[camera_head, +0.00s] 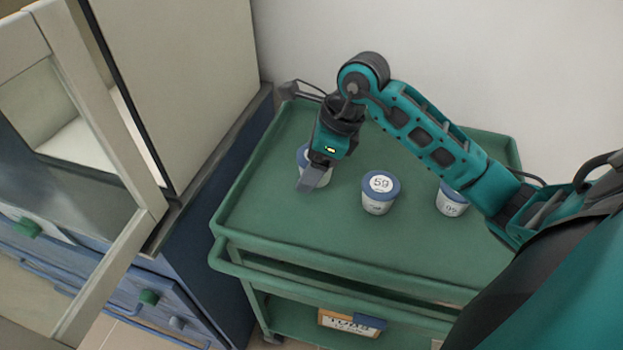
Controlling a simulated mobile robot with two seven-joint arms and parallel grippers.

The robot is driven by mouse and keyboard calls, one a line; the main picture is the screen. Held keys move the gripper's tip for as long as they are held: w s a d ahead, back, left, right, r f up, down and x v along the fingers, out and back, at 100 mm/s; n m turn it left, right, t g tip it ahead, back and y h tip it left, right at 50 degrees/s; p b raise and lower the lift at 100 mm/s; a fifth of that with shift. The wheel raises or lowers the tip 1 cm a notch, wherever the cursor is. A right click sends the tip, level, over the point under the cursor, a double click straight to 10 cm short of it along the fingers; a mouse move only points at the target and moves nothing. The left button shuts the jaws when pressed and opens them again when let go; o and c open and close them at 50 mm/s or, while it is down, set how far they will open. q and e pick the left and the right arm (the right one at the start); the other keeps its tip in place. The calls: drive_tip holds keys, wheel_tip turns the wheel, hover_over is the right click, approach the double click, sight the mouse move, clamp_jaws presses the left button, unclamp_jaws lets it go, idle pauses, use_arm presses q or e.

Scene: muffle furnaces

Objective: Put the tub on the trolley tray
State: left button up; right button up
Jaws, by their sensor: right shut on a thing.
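The green trolley tray (290,225) is the top level of a trolley in the middle of the camera_head view. My right gripper (316,177) is at the left part of the tray, shut on a tub (303,155) with a blue lid. The gripper hides much of this tub, and I cannot tell whether its base touches the tray. A second tub (379,194), white with a blue lid marked 59, stands upright near the tray's middle. A third tub (452,200) stands further right, partly hidden by my right arm. My left gripper is not in view.
The trolley's lower shelf holds a labelled box (350,322). A pale wall is behind. The tray's front left is bare.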

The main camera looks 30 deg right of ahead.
drive_tip(key=shift+f, duration=2.05)
drive_tip(key=shift+b, duration=0.3)
drive_tip(key=shift+f, duration=0.2)
drive_tip(key=o, duration=1.1)
drive_tip(key=shift+o, duration=0.2)
drive_tip(key=shift+d+r, duration=0.15)
drive_tip(key=shift+r, duration=0.4)
drive_tip(key=p+v, duration=0.1)
drive_tip(key=v, duration=1)
drive_tip(key=shift+s, duration=0.2)
